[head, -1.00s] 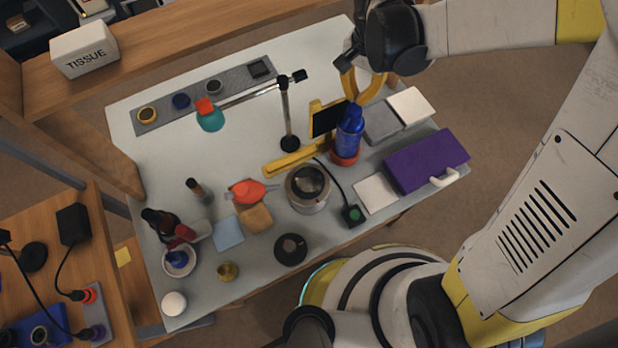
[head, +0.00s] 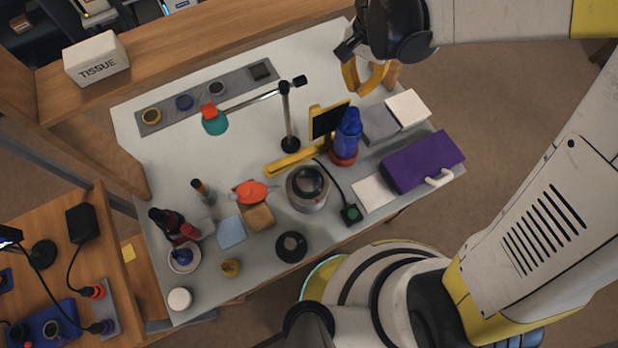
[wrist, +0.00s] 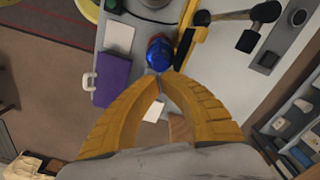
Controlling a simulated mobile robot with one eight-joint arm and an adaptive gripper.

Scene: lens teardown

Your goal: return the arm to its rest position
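My gripper (head: 363,91) is raised over the far right corner of the table (head: 255,160), near the blue bottle. Its two yellow fingers meet at their tips in the wrist view (wrist: 162,78), with nothing held between them. In the wrist view the blue bottle (wrist: 159,55) appears just beyond the fingertips. My gripper is apart from it in the head view.
The blue bottle (head: 348,127) stands beside a yellow stand with a dark panel (head: 329,121). A purple box (head: 422,161) and white box (head: 407,108) lie right. A lamp arm (head: 249,101) rises mid-table. A tissue box (head: 97,59) sits on the shelf.

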